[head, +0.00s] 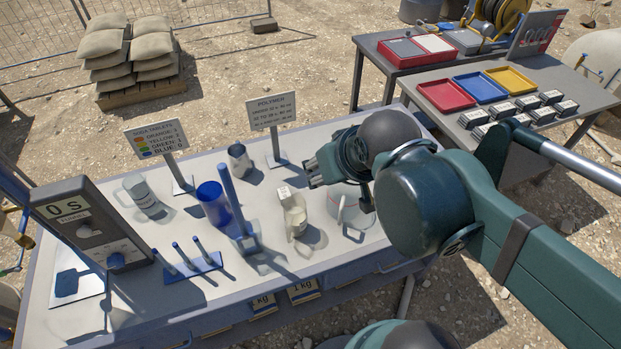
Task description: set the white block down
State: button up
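A small white block-like piece (284,192) shows near the middle of the bench, at the back edge of a clear jug (297,222) with pale contents. I cannot tell whether it rests on the jug, stands behind it or is the white block. My gripper (311,174) is just right of this piece and above the bench, with its fingers pointing left. The fingers are small and dark here, and their gap is not clear. I see no white block plainly between them.
A second clear jug (343,207) stands below my wrist. A blue upright post (232,200), a blue cup (212,203), a grey mug (239,160) and a polymer sign (272,113) stand nearby.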

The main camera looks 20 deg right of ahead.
jog(key=shift+w, duration=0.1)
jog(key=g+b, duration=0.3)
send_over(283, 191)
jog(key=s, duration=0.4)
notch_tip(283, 191, down, 23)
jog(key=shift+w, duration=0.15)
jog(key=shift+f, duration=0.15)
jog(key=shift+b+x, duration=0.35)
jog(key=shift+x, duration=0.85)
jog(key=shift+w, duration=0.1)
jog(key=shift+b+x, duration=0.75)
jog(key=shift+x, duration=1.8)
